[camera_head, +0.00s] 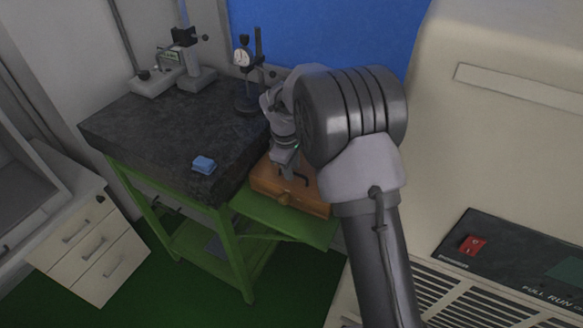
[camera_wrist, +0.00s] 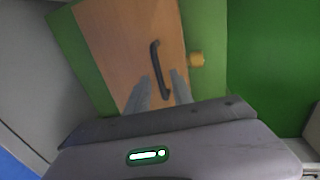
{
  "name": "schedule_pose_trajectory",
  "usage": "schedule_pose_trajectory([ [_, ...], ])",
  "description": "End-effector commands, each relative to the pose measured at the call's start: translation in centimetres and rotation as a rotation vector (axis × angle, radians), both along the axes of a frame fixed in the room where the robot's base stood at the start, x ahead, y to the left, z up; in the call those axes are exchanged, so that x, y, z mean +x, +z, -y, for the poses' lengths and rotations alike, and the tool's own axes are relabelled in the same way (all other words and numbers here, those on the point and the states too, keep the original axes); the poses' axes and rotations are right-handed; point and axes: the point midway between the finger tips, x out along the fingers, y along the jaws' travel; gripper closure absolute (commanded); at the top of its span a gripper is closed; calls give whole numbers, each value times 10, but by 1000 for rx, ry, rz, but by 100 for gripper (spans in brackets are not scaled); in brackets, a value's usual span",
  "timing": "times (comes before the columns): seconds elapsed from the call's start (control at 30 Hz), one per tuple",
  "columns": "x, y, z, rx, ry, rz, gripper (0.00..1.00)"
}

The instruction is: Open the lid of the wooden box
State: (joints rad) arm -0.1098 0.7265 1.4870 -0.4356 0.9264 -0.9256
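The wooden box (camera_head: 312,204) is orange-brown and sits on a green shelf beside the dark stone table; its lid looks shut. In the wrist view the lid (camera_wrist: 118,40) fills the upper middle, with a dark bar handle (camera_wrist: 156,68) on it. My gripper (camera_head: 288,174) is just over the lid, partly hidden by my arm. In the wrist view my gripper (camera_wrist: 161,90) is open, its two fingers apart on either side of the handle's near end. I cannot tell whether they touch it.
The dark stone table (camera_head: 140,128) carries a small blue block (camera_head: 203,165), a dial gauge stand (camera_head: 248,80) and more measuring stands (camera_head: 190,62) at the back. A large beige machine (camera_head: 490,130) stands close on the right. The green shelf (camera_head: 270,214) shows in front of the box.

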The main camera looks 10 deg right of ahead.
Motion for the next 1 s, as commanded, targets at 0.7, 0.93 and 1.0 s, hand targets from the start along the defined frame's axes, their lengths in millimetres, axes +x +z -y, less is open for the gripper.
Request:
schedule_pose_trajectory([
  [0.7,0,0,0,0,0,0,100],
  [0.93,0,1,0,0,0,0,100],
  [1.0,0,1,0,0,0,0,100],
])
